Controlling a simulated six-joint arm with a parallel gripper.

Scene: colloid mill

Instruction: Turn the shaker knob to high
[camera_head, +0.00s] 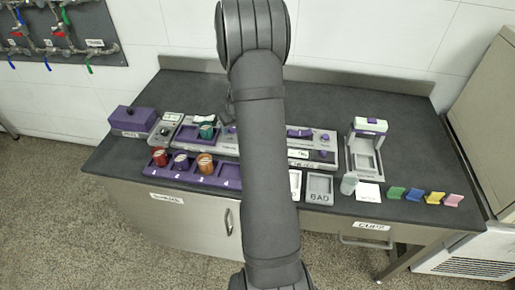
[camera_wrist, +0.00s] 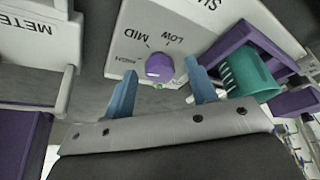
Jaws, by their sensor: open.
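The purple shaker knob (camera_wrist: 159,67) sits on a pale panel (camera_wrist: 190,22) in the wrist view, with LOW, MID and a third, hard-to-read label printed upside down around it. I cannot tell which label it points to. My gripper (camera_wrist: 162,72) is open, its two blue fingers on either side of the knob, with gaps visible between fingers and knob. A small green light shows beside the knob. In the head view my arm hides the gripper; a purple knob (camera_head: 231,130) shows just left of the arm.
A teal cup (camera_wrist: 250,72) in a purple holder stands close to my right finger in the wrist view. A device marked METER (camera_wrist: 30,30) is at left. On the bench, a purple rack (camera_head: 228,178) holds coloured cups, and a BAD tray (camera_head: 320,182) sits right of my arm.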

